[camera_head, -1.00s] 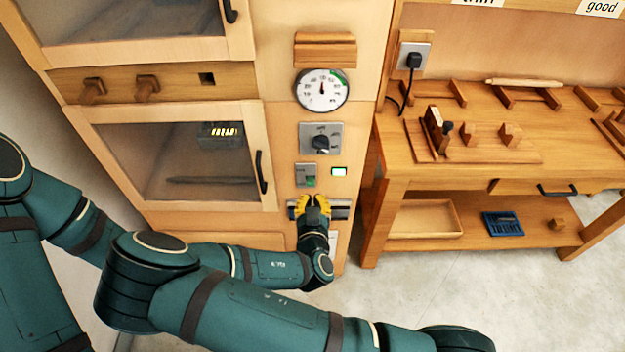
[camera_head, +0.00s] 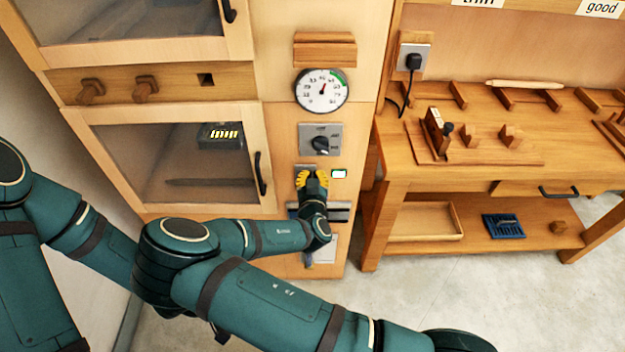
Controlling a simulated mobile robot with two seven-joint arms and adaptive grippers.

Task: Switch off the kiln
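The kiln's control column stands in the middle of the head view. On it are a round gauge (camera_head: 321,91), a black knob (camera_head: 320,145) on a grey plate and a small indicator (camera_head: 339,174), which shows whitish with green and a trace of red. The switch plate (camera_head: 304,167) left of the indicator is mostly hidden behind my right gripper (camera_head: 312,177). Its yellow fingers are at the switch; I cannot tell whether they touch it or how far they are apart. My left gripper is not in view.
The lower cabinet door (camera_head: 175,160) has a dark handle (camera_head: 260,173) just left of the controls. A dark bar (camera_head: 338,213) lies below the gripper. A wooden workbench (camera_head: 470,185) stands at the right, with open floor in front.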

